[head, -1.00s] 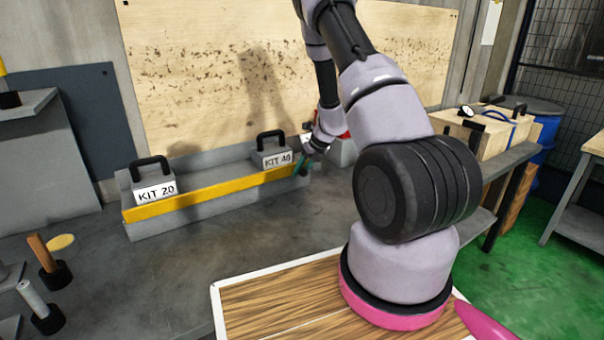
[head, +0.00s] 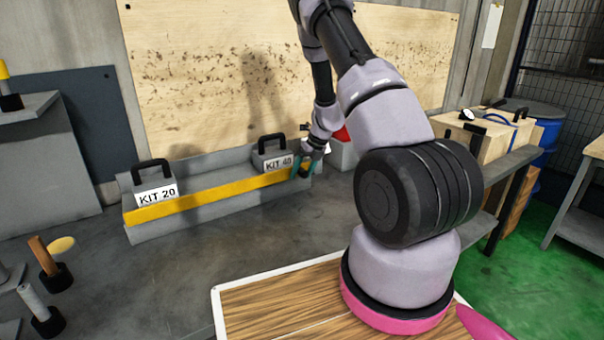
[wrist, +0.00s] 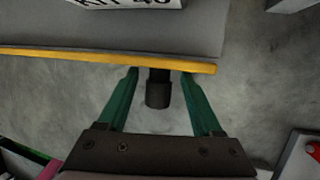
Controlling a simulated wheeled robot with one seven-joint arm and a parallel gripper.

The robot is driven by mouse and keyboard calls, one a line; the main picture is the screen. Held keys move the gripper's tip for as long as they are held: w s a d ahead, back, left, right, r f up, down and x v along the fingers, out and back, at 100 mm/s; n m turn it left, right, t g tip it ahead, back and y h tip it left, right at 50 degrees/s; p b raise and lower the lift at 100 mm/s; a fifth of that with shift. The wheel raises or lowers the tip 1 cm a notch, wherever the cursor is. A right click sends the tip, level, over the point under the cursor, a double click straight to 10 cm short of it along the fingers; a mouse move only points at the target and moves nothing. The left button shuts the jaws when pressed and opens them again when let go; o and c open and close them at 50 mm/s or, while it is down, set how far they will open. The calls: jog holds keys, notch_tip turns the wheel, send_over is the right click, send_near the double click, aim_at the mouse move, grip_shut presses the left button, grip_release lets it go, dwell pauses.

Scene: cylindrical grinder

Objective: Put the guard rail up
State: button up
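The guard rail (head: 215,192) is a long yellow bar along the front of a grey tray (head: 185,232); it sits low, below the tops of the kit boxes. Its right end also shows in the wrist view (wrist: 90,54). A short dark cylindrical knob (wrist: 158,92) sticks out by the rail's right end. My gripper (wrist: 160,74) is open, its two green fingers on either side of the knob with gaps showing on both sides. In the head view, my gripper (head: 304,169) is at the tray's right end.
Boxes marked KIT 20 (head: 157,195) and KIT 40 (head: 277,163) stand in the tray behind the rail. A wooden panel (head: 200,80) rises behind. A red and grey box (head: 343,150) stands close right of my gripper.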

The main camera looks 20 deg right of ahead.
jog(key=v, duration=1)
jog(key=shift+s+d+r, duration=0.15)
jog(key=shift+r, duration=0.2)
jog(key=s+a+r+n, duration=0.3)
jog(key=s+r+n, duration=0.15)
jog(key=r, duration=0.25)
jog(key=s+a+r+n+t+y, duration=0.1)
jog(key=s+a+r+n, duration=0.2)
jog(key=r+n, duration=0.3)
jog(key=s+a+r+n, duration=0.3)
jog(key=r, duration=0.5)
jog(key=s+a+r+n+t+h, duration=0.1)
jog(key=s+r+n, duration=0.3)
jog(key=s+n, duration=0.4)
jog(key=s+a+r+n+t+h, duration=0.1)
jog(key=s+a+r+n+t, duration=0.1)
jog(key=s+r+n, duration=0.3)
jog(key=s+a+n, duration=0.1)
jog(key=s+n, duration=0.3)
jog(key=s, duration=0.2)
jog(key=shift+s+r, duration=0.15)
jog(key=shift+s, duration=0.1)
